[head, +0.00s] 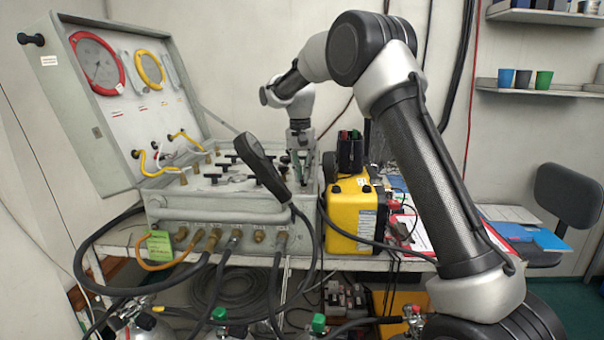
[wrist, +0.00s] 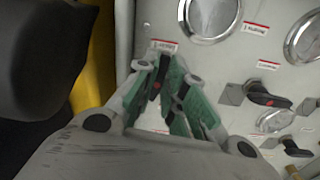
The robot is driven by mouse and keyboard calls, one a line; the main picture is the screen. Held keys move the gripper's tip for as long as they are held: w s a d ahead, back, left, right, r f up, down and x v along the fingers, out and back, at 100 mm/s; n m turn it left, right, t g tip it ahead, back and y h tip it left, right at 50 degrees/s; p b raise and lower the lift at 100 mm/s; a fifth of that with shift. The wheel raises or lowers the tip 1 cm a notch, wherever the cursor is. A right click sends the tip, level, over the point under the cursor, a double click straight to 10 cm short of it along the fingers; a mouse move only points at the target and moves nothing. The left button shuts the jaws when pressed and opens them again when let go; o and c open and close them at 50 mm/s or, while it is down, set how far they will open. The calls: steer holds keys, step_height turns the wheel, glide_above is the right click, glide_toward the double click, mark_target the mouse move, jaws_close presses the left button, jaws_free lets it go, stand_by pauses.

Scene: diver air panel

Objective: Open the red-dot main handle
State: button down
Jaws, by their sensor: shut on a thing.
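The air panel (head: 225,200) is a grey case with its lid up, standing on a bench. My gripper (head: 300,168) reaches down onto the right end of its control face. In the wrist view my gripper (wrist: 168,78) has its green finger pads closed around a black handle (wrist: 156,89) with a red mark on it. The fingers cover most of this handle, so its angle is hard to tell. In the head view the gripped handle is hidden.
Round gauges (wrist: 210,16) and another black handle (wrist: 297,148) lie around the gripped one. Hoses (head: 120,287) hang along the front.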

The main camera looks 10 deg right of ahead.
mark_target(301, 189)
steer(key=shift+r+n, duration=0.1)
steer(key=shift+n, duration=0.3)
steer(key=c, duration=1.5)
jaws_free()
steer(key=r, duration=1.2)
steer(key=shift+w+a, duration=0.1)
steer(key=shift+a, duration=0.15)
